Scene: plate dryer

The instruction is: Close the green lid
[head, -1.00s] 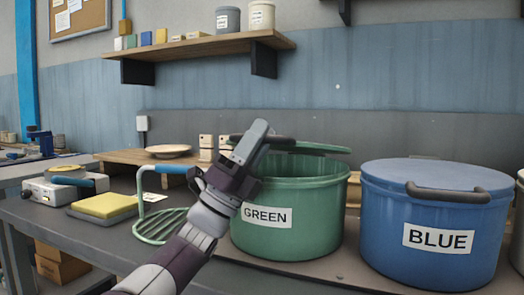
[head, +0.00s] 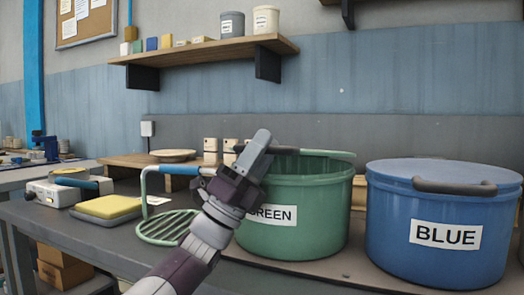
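The green bin (head: 312,230), labelled GREEN, stands right of centre in the head view. Its green lid (head: 326,153) shows nearly edge-on above the rim, with a dark gap under it, so it is not seated. A dark handle (head: 284,150) runs along the lid. My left gripper (head: 256,150) is at the left end of the lid, in front of the bin's left rim. It overlaps the handle's end in the picture; whether its fingers grip or touch it cannot be told. My arm covers the label's left edge. My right gripper is not in view.
A blue bin (head: 440,215) with its lid on stands close to the right. A green wire rack with a blue grip (head: 180,169) lies left of my arm. A yellow sponge (head: 107,206) is farther left. A shelf (head: 205,48) hangs above.

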